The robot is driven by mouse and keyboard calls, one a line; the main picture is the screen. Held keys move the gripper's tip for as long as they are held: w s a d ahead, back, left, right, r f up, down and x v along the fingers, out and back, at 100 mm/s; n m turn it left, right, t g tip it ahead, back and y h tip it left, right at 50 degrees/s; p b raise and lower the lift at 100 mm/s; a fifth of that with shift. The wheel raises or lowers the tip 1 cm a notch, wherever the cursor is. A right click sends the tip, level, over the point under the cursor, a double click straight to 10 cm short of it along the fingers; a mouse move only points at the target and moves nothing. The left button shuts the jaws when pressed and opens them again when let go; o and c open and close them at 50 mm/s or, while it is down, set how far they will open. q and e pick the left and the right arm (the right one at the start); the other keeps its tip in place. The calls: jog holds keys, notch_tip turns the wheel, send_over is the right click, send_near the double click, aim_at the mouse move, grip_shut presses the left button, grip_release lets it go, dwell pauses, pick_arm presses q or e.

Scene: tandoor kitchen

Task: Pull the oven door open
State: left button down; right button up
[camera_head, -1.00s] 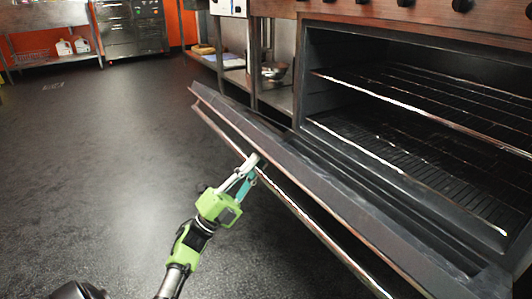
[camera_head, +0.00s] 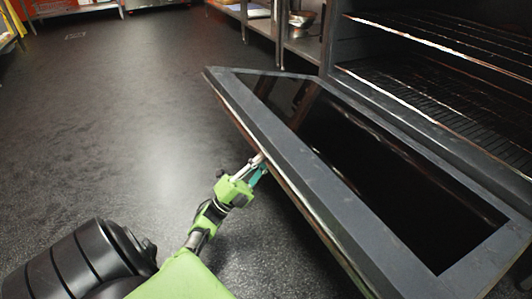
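The oven door (camera_head: 345,225) is hinged at its bottom edge and tilted far down, close to level, with its dark glass panel facing up. The oven (camera_head: 425,95) behind it stands open and shows wire racks inside. My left gripper (camera_head: 259,166) is at the outer long edge of the door, near its middle, with its fingers closed at the door handle (camera_head: 292,209). The handle runs along that edge and is mostly hidden under the door. The fingertips are partly hidden by the door's edge. My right gripper is not in view.
Open dark floor (camera_head: 140,100) lies to the left of the door. A metal shelf unit (camera_head: 303,45) with a bowl (camera_head: 301,19) stands behind the door, beside the oven. A yellow object (camera_head: 10,25) shows at the far left edge.

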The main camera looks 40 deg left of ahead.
pick_arm(q)
jog(key=shift+s+a, duration=0.1)
jog(key=shift+s, duration=0.05)
jog(key=c, duration=2)
grip_release()
